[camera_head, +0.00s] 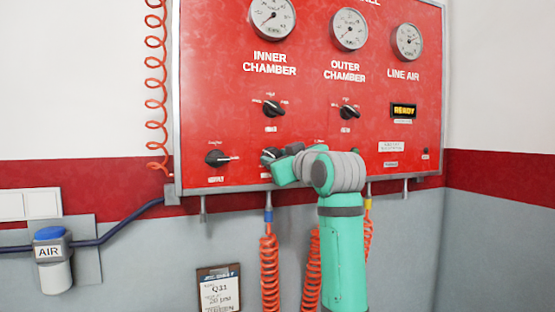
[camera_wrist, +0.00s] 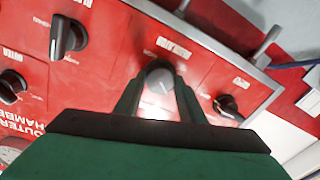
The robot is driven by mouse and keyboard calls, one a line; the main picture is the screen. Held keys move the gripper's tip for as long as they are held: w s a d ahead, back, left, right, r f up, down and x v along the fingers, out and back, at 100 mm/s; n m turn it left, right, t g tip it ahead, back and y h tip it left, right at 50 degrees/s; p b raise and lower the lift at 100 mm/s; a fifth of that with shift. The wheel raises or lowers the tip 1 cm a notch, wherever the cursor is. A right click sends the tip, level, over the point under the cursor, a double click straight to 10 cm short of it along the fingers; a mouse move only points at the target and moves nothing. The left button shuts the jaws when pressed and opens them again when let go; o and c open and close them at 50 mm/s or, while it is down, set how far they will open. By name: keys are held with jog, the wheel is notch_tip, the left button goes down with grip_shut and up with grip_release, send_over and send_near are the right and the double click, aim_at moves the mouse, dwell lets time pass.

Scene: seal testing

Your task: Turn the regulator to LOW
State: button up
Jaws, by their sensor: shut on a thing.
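A red panel (camera_head: 230,110) on the wall carries several dark rotary knobs, with small labels too blurred to read. My gripper (camera_head: 271,157) is at the lower row, right of the lower-left knob (camera_head: 216,158). In the wrist view my gripper (camera_wrist: 160,88) is shut on a grey round knob (camera_wrist: 159,76), with one finger on each side. My arm hides part of the lower row in the head view.
The inner-chamber knob (camera_head: 273,108) and outer-chamber knob (camera_head: 349,111) are above my gripper. The wrist view shows another knob (camera_wrist: 67,37) to the left. A display (camera_head: 403,110) reads READY. Orange coiled hoses (camera_head: 269,265) hang below the panel.

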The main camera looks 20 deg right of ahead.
jog(key=shift+n+g+h, duration=0.3)
jog(key=shift+n+g, duration=0.1)
jog(key=shift+n, duration=7.6)
jog(key=o, duration=1)
jog(key=shift+w, duration=0.1)
jog(key=shift+o, duration=0.2)
jog(key=shift+d, duration=0.1)
jog(key=shift+s+r, duration=0.1)
jog(key=shift+s, duration=0.45)
jog(key=s, duration=1)
jog(key=shift+d+r, duration=0.2)
jog(key=shift+d, duration=0.1)
